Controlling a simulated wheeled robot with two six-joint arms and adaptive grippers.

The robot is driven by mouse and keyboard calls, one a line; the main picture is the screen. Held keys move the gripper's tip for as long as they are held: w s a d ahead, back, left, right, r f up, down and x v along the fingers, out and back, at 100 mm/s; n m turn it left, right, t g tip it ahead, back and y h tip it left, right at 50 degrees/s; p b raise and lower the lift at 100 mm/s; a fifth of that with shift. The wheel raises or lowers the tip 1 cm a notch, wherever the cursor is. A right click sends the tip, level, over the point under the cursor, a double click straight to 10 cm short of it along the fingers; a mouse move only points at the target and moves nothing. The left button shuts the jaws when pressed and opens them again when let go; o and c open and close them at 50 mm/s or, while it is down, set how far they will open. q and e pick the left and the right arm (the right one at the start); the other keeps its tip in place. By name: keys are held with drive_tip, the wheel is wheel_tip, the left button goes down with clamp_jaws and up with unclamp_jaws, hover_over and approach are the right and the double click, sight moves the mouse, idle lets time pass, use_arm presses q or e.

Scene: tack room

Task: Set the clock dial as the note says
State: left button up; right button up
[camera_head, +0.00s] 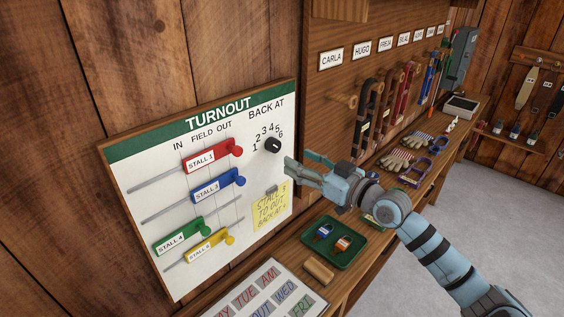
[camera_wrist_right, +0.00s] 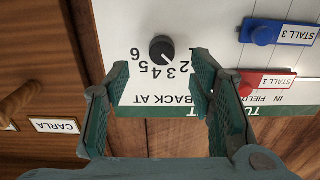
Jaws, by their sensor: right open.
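The clock dial is a black round knob (camera_head: 272,145) on the white TURNOUT board (camera_head: 150,168), under BACK AT, with numbers 1 to 6 arced above it. In the wrist view the knob (camera_wrist_right: 162,48) appears upside down, with a pale pointer mark; I cannot tell surely which number it faces. A yellow note (camera_head: 271,208) reads roughly "STALL 3 TO OUT, BACK AT"; its number is unreadable. My right gripper (camera_head: 291,170) is open and empty, just right of and below the knob. In the wrist view its fingertips (camera_wrist_right: 160,72) frame the knob without visible contact. My left gripper is not in view.
Red (camera_head: 208,157), blue (camera_head: 212,187), green (camera_head: 180,236) and yellow (camera_head: 203,247) stall sliders sit left of the knob. A green tray (camera_head: 330,262) with padlocks stands on the bench below. Halters (camera_head: 385,105) hang under name plates at right.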

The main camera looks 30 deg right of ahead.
sight(277, 148)
drive_tip(key=x, duration=0.7)
drive_tip(key=shift+w+a+r+p, duration=0.15)
drive_tip(key=shift+a+r+p, duration=0.1)
drive_tip(key=shift+a+p, duration=0.05)
drive_tip(key=shift+d, duration=0.1)
drive_tip(key=shift+c, duration=0.6)
drive_tip(key=c, duration=1)
drive_tip(key=shift+c, duration=0.2)
